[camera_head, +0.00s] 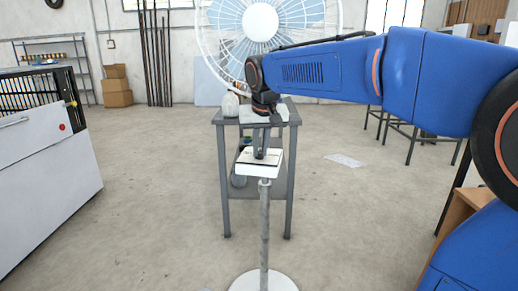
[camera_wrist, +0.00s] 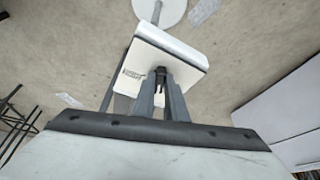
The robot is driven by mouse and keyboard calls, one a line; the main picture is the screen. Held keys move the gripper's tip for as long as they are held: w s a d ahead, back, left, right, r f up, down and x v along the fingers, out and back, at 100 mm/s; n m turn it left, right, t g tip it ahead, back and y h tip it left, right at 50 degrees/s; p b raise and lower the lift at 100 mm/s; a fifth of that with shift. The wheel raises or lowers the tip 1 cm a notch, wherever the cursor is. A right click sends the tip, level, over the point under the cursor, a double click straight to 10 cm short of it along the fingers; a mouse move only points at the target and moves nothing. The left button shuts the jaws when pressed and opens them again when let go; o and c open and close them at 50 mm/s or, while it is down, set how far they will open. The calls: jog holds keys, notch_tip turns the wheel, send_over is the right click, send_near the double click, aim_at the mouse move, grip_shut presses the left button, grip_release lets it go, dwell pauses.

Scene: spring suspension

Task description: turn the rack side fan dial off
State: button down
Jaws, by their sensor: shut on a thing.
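A white control box (camera_head: 250,170) stands on top of a thin grey pole (camera_head: 264,225) in the middle of the head view. In the wrist view, the box (camera_wrist: 187,50) shows small dark lettering on its top face. My gripper (camera_head: 261,154) reaches down onto the box top. In the wrist view, my gripper (camera_wrist: 160,83) has its two grey fingers close together, shut on a small dark dial (camera_wrist: 160,72). The fingers mostly hide the dial, so its setting cannot be read.
A grey side table (camera_head: 223,165) with white items stands behind the box. A large fan (camera_head: 262,25) stands behind it. A white cabinet (camera_head: 45,150) is at the left. The pole's round white base (camera_head: 264,282) rests on open floor.

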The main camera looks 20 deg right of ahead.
jog(key=n+y, duration=0.1)
jog(key=n, duration=0.3)
jog(key=shift+d+y, duration=0.35)
jog(key=shift+y, duration=0.05)
jog(key=shift+w+d+n+g+y, duration=0.15)
jog(key=shift+n+y, duration=0.1)
jog(key=shift+n, duration=0.6)
jog(key=shift+s+n+g+y, duration=0.15)
jog(key=shift+n+y, duration=0.1)
jog(key=shift+n, duration=0.6)
jog(key=shift+w, duration=0.1)
jog(key=c, duration=1.8)
grip_release()
jog(key=v, duration=0.5)
jog(key=shift+d+r, duration=0.15)
jog(key=s+d, duration=0.6)
jog(key=s, duration=0.4)
jog(key=shift+d, duration=0.1)
